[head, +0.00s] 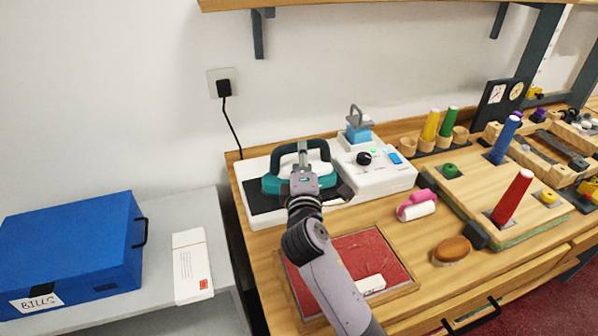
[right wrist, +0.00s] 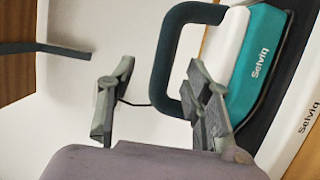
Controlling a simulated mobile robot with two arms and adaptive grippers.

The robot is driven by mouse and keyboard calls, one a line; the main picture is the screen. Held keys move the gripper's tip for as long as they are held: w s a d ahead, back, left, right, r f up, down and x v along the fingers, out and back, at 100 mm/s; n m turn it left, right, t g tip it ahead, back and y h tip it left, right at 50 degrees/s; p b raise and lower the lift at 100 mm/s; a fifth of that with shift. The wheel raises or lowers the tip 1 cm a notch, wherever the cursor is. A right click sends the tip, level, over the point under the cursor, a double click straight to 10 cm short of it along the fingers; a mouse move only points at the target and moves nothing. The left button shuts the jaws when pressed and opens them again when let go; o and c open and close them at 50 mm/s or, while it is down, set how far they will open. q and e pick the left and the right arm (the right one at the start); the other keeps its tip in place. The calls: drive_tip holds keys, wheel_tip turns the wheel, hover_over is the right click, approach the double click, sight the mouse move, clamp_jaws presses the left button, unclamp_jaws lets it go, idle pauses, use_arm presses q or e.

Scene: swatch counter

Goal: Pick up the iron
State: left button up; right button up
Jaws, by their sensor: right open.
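The iron (head: 271,185) has a teal and white body and a dark loop handle. It rests on the dark pad of a white station (head: 250,208) on the wooden counter. In the right wrist view the iron (right wrist: 262,55) fills the upper right, its handle bar showing between and beyond my fingers. My right gripper (head: 303,163) is at the iron's handle, covering part of the iron in the head view. In the right wrist view my right gripper (right wrist: 160,78) is open, with nothing clamped. My left gripper is not in view.
A control box (head: 385,177) with a knob adjoins the station. A blue box (head: 70,245) sits on the grey side table. A shelf (head: 380,3) hangs above.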

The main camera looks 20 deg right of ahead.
drive_tip(key=x, duration=0.2)
drive_tip(key=shift+w, duration=0.35)
drive_tip(key=w, duration=0.1)
drive_tip(key=w+p, duration=0.1)
drive_tip(key=w, duration=0.1)
drive_tip(key=shift+w+d+f, duration=0.15)
drive_tip(key=shift+d+f, duration=0.05)
drive_tip(key=shift+f, duration=0.15)
drive_tip(key=shift+w+d, duration=0.1)
drive_tip(key=shift+w, duration=0.2)
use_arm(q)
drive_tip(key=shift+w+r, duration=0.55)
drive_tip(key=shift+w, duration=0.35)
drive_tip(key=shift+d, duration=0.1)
use_arm(e)
clamp_jaws()
drive_tip(key=shift+f, duration=0.1)
